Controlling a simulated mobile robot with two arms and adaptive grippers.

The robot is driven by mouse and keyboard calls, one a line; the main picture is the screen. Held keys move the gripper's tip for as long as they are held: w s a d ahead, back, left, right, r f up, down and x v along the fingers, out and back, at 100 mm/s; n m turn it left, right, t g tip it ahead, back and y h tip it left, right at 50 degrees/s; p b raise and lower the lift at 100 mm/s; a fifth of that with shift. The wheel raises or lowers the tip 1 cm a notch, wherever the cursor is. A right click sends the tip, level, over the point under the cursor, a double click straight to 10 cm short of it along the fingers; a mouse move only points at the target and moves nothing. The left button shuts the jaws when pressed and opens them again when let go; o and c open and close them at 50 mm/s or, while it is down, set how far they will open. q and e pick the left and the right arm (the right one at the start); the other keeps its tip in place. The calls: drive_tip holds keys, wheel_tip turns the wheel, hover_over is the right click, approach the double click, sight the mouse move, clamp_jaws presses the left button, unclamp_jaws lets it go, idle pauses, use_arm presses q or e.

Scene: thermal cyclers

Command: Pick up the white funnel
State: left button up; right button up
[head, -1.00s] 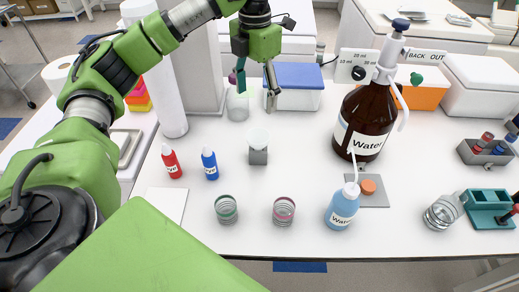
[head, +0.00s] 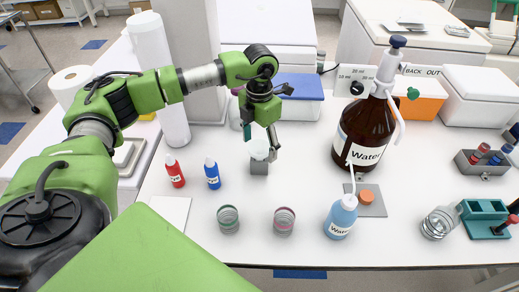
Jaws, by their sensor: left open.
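The white funnel (head: 259,149) sits upright on a small grey block holder (head: 259,168) in the middle of the white table. My left gripper (head: 260,146) reaches in from the left and points down over the funnel, with its fingers apart, one to each side of the funnel's rim. I cannot tell whether the fingers touch it. The gripper partly covers the funnel's top. My right gripper is not in the head view.
A red bottle (head: 174,171) and a blue bottle (head: 212,173) stand left of the funnel. A large brown water bottle (head: 362,135) stands to the right. Two small glass jars (head: 228,219) and a light-blue wash bottle (head: 341,218) are nearer the front edge.

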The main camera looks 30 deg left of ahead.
sight(260, 150)
use_arm(q)
drive_tip(key=shift+f, duration=0.85)
drive_tip(key=c, duration=0.9)
drive_tip(key=shift+o, duration=0.2)
drive_tip(key=shift+r, duration=0.1)
wheel_tip(260, 150, up, 9)
drive_tip(key=b, duration=0.2)
drive_tip(key=shift+b, duration=0.35)
drive_tip(key=shift+r, duration=0.5)
